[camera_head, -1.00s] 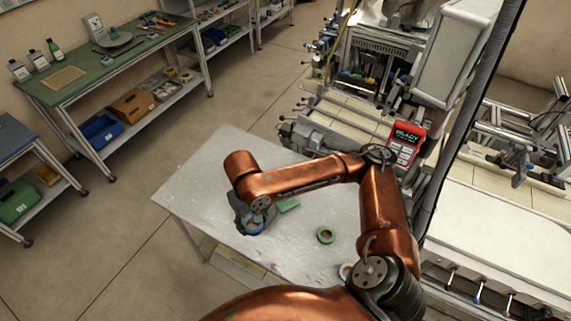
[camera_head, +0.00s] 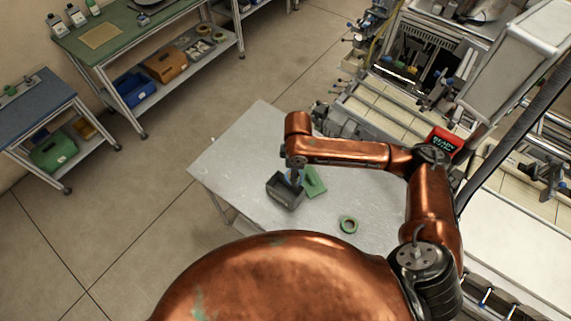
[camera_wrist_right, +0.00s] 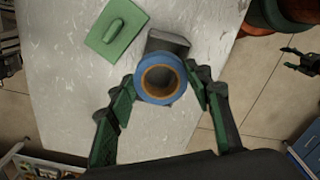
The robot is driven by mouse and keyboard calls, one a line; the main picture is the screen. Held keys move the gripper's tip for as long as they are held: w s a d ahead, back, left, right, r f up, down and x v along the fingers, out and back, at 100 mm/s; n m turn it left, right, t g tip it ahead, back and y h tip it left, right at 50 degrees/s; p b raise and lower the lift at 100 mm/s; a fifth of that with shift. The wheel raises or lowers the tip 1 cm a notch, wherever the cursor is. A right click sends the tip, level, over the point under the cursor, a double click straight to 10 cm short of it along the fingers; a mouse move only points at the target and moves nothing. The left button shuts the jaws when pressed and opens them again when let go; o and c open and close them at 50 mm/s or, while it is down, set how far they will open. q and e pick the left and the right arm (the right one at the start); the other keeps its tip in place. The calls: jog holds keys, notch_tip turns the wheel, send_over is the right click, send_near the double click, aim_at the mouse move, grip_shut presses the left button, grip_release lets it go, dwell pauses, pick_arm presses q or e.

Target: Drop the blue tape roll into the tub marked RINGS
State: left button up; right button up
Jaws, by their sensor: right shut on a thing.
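The blue tape roll (camera_wrist_right: 161,58) is between the fingers of my right gripper (camera_wrist_right: 160,88), which is shut on it. A dark grey tub (camera_head: 285,194) stands on the table close by the roll. The tub also shows in the right wrist view (camera_wrist_right: 168,41), partly covered by the roll. No marking on it is readable. My left gripper (camera_wrist_right: 290,59) shows small at the right wrist view's right edge, fingers apart, well away from the roll.
A green flat piece with a raised handle (camera_head: 314,183) lies beside the tub. Machinery (camera_head: 385,115) borders the table's far right side. The table's left part is clear.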

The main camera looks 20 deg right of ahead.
jog(key=n+p, duration=0.1)
jog(key=n, duration=0.1)
jog(key=w+a+n+p, duration=0.1)
jog(key=n+p, duration=0.2)
jog(key=n, duration=0.1)
jog(key=shift+w+a+r+n+p, duration=0.15)
jog(key=shift+w+a+n+p, duration=0.15)
jog(key=shift+n+p, duration=0.1)
jog(key=n+p, duration=0.2)
jog(key=n, duration=0.1)
jog(key=a+n+p, duration=0.1)
jog(key=n, duration=0.1)
jog(key=shift+w+f, duration=0.35)
jog(key=shift+f, duration=0.05)
pick_arm(q)
notch_tip(320, 180, up, 10)
jog(key=w+r+p, duration=0.1)
jog(key=w, duration=0.1)
notch_tip(320, 180, down, 6)
jog(key=b, duration=0.5)
jog(key=shift+d+f+b, duration=0.2)
jog(key=shift+f+b, duration=0.05)
jog(key=shift+b, duration=0.1)
pick_arm(e)
notch_tip(320, 180, down, 9)
jog(key=n, duration=0.2)
jog(key=shift+n, duration=0.3)
jog(key=shift+w+a, duration=0.1)
jog(key=o, duration=1.2)
